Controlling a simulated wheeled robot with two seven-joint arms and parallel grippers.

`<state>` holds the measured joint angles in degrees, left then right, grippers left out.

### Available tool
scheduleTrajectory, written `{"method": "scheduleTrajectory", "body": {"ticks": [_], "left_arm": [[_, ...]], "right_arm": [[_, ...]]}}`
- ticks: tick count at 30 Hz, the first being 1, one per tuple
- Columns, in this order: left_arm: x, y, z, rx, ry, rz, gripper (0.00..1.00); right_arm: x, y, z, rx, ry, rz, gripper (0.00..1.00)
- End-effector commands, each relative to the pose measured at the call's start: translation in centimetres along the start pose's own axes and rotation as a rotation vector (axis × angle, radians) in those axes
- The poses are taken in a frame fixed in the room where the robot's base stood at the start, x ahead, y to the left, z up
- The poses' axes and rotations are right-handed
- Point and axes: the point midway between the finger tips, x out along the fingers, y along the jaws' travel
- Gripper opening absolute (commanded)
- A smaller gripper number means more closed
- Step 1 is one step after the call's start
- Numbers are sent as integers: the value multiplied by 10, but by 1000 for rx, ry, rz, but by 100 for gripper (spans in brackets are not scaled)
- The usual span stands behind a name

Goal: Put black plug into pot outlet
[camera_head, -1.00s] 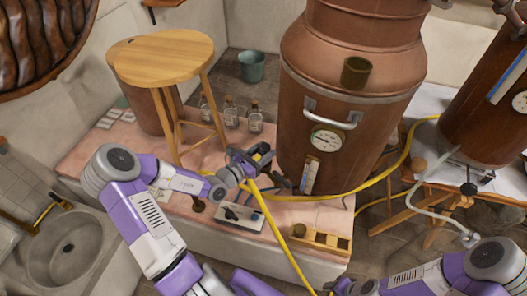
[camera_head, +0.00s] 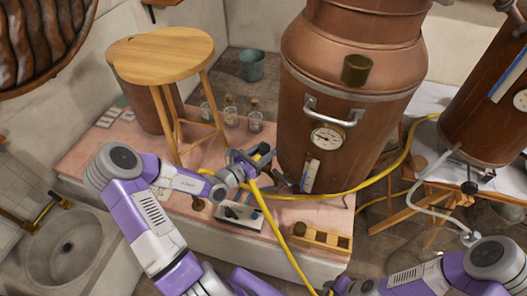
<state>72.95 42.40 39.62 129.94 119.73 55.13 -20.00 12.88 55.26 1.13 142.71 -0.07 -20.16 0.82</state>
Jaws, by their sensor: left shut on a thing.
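My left gripper (camera_head: 251,160) is shut at the left of the large copper pot (camera_head: 345,80), above the pink ledge. A small dark piece, which looks like the black plug (camera_head: 263,149), is in its jaws, with a yellow hose (camera_head: 283,240) hanging from there. The jaws partly hide the plug. A dark fitting, probably the pot outlet (camera_head: 283,181), is low on the pot's left side, just right of and below the gripper; the two look apart. My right gripper (camera_head: 332,288) is at the bottom edge near the hose's lower part, too small and cut off to read.
A wooden stool (camera_head: 160,54) and several glass jars (camera_head: 230,116) stand behind my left arm. A white-and-dark device (camera_head: 240,215) and a wooden rack (camera_head: 320,237) are on the ledge (camera_head: 285,212). Another yellow hose (camera_head: 385,172) runs right to a second copper vessel (camera_head: 485,120).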

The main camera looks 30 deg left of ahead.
Motion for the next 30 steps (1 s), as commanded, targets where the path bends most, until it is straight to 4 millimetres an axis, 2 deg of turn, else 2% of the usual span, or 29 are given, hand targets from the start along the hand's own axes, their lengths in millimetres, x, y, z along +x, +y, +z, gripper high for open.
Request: {"method": "scheduleTrajectory", "body": {"ticks": [30], "left_arm": [[0, 0, -6, 0, 0, -1, 11]], "right_arm": [[1, 0, 0, 0, 0, 0, 43]]}}
